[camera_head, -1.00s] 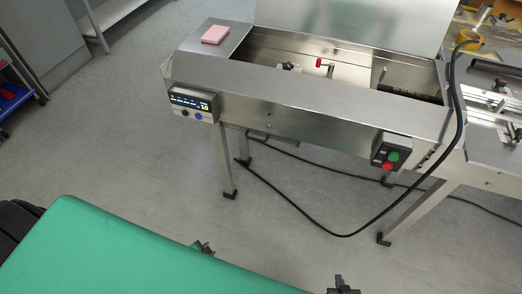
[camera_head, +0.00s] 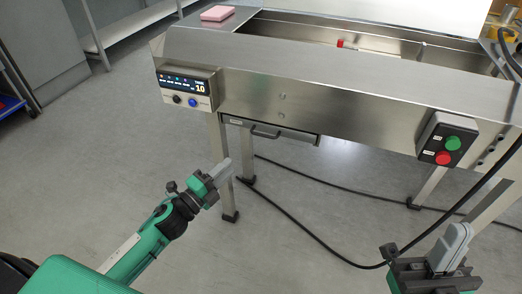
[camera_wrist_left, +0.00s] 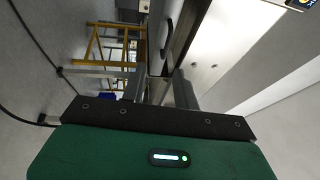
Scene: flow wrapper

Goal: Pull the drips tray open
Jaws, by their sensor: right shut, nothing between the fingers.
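The drips tray (camera_head: 285,136) is a shallow metal drawer under the front of the steel machine, with a dark bar handle (camera_head: 266,133) on its front face. It looks pushed in. My left gripper (camera_head: 221,172) is in front of and below the tray's left end, apart from the handle. In the left wrist view its two grey fingers (camera_wrist_left: 168,90) stand with a gap between them and hold nothing. The handle also shows there (camera_wrist_left: 167,36), beyond the fingertips. My right gripper (camera_head: 458,240) is shut and empty at the lower right, below the button box.
A display panel (camera_head: 187,90) sits left of the tray, and a box with green and red buttons (camera_head: 446,139) sits right. A black cable (camera_head: 320,242) hangs and loops across the floor. A machine leg (camera_head: 228,195) stands behind my left gripper. The floor in front is mostly clear.

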